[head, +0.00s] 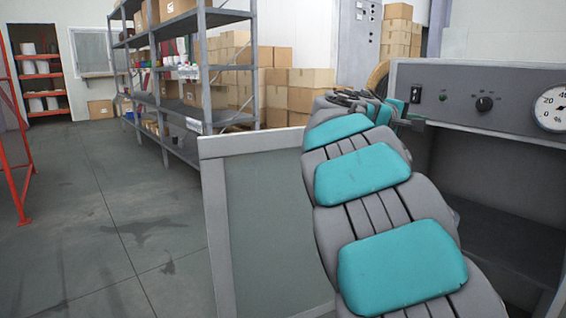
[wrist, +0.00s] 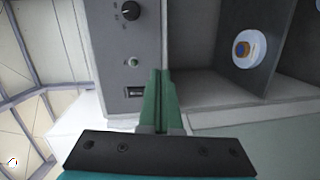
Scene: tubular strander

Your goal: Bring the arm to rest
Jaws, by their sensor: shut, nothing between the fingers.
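My gripper has two green fingers that lie together in the wrist view (wrist: 158,80), with nothing between them. The fingertips are in front of a grey machine cabinet, beside its control panel (wrist: 118,50) and the open bay next to it. In the head view my grey and teal arm reaches up from the lower right and bends at the top. There the green fingers (head: 414,122) show only in part, close to the lower left of the control panel (head: 520,80). Whether they touch the cabinet I cannot tell.
The panel carries a black knob (head: 485,103) and a white dial gauge (head: 553,108). A framed, glazed panel (head: 213,215) stands left of my arm. Shelving (head: 207,70) and stacked cartons (head: 310,90) stand behind. The floor at left is clear, beside a red frame (head: 14,150).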

